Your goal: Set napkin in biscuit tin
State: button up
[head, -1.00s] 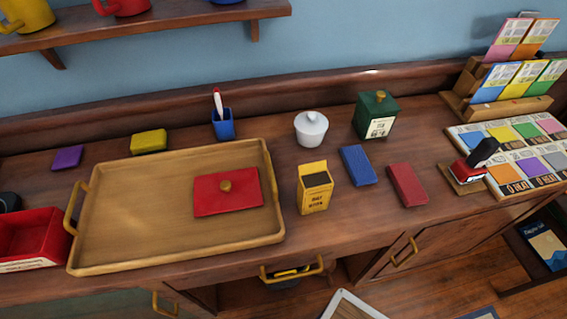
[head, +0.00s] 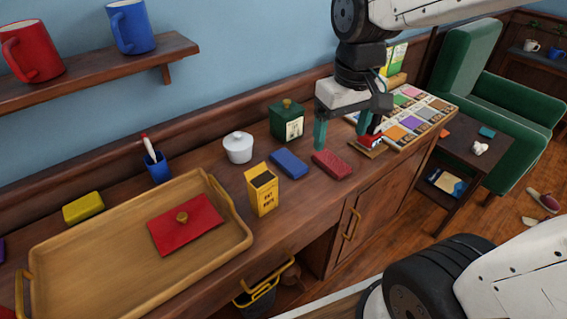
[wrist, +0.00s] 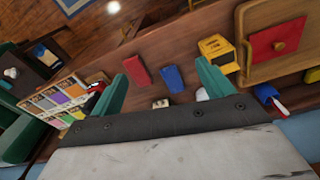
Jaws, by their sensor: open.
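I cannot tell which thing is the napkin; a small dark-red slab (head: 332,164) and a blue slab (head: 288,164) lie flat on the counter. A red lid with a brass knob (head: 185,225) lies on the wooden tray. The biscuit tin is not clearly identifiable; a red sliver shows at the left edge of the head view, where an open red box stood earlier. My gripper (head: 343,137) is open and empty above the counter, near the dark-red slab. In the wrist view, the red slab (wrist: 141,70) and blue slab (wrist: 172,78) appear between its fingers.
The tray (head: 75,285) fills the left counter. A yellow box (head: 263,192), a white lidded bowl (head: 238,148) and a green lidded box (head: 287,122) stand mid-counter. A stamp (head: 368,142) and colour cards (head: 408,122) lie right. A green armchair (head: 470,90) stands beyond.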

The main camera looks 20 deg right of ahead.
jog(key=w+f+n, duration=0.1)
jog(key=w+f, duration=0.6)
jog(key=w, duration=0.3)
jog(key=n, duration=0.1)
send_near(299, 168)
jog(key=shift+w+d+f+g, duration=0.3)
jog(key=shift+w+g, duration=0.1)
jog(key=shift+w, duration=0.1)
jog(key=f, duration=0.8)
jog(key=shift+s+a, duration=0.2)
jog(key=shift+a, duration=0.15)
jog(key=c, duration=1.1)
jog(key=shift+c, duration=0.2)
